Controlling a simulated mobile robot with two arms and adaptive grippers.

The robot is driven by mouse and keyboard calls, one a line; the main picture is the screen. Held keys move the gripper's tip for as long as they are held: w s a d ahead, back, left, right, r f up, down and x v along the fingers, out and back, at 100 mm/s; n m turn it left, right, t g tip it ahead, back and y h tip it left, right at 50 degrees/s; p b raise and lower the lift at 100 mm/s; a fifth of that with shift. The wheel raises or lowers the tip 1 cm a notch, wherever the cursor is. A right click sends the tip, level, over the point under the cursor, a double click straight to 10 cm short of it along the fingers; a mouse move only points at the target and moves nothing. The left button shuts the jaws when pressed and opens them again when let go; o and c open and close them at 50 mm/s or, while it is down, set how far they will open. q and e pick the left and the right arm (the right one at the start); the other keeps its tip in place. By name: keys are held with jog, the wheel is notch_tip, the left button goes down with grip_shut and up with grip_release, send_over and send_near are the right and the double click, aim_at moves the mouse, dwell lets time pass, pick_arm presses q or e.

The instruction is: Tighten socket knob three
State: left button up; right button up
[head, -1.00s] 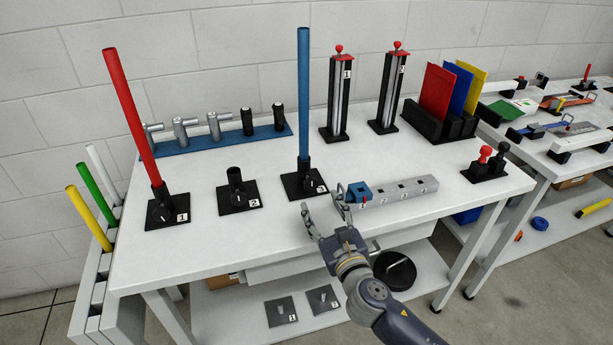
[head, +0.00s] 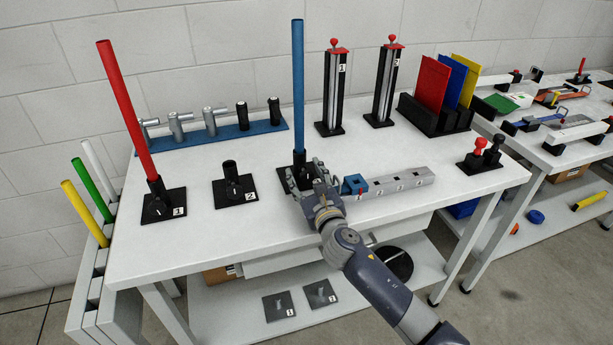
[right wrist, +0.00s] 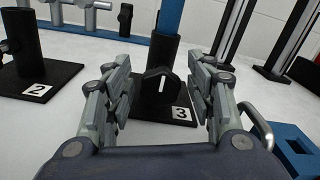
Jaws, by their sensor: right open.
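Socket three stands on a black base with the label 3 (right wrist: 181,113), and the blue tube (head: 298,90) rises upright from it. Its black knob (right wrist: 161,85) with a white vertical mark faces my right wrist camera. My right gripper (head: 304,178) is open in front of this socket, and in the right wrist view its two fingers (right wrist: 160,95) stand on either side of the knob, with gaps to it. In the head view the gripper hides the knob and most of the base. My left gripper is not in view.
A grey rail with a blue end block (head: 355,184) lies close to the right of my gripper. Empty socket two (head: 234,188) and socket one (head: 160,203) with the red tube (head: 127,110) stand to the left. The table front (head: 220,245) is clear.

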jog(key=c, duration=1.1)
jog(key=m, duration=0.5)
jog(key=shift+d+m, duration=0.1)
jog(key=shift+m, duration=0.3)
jog(key=o, duration=1.1)
jog(key=shift+v, duration=6)
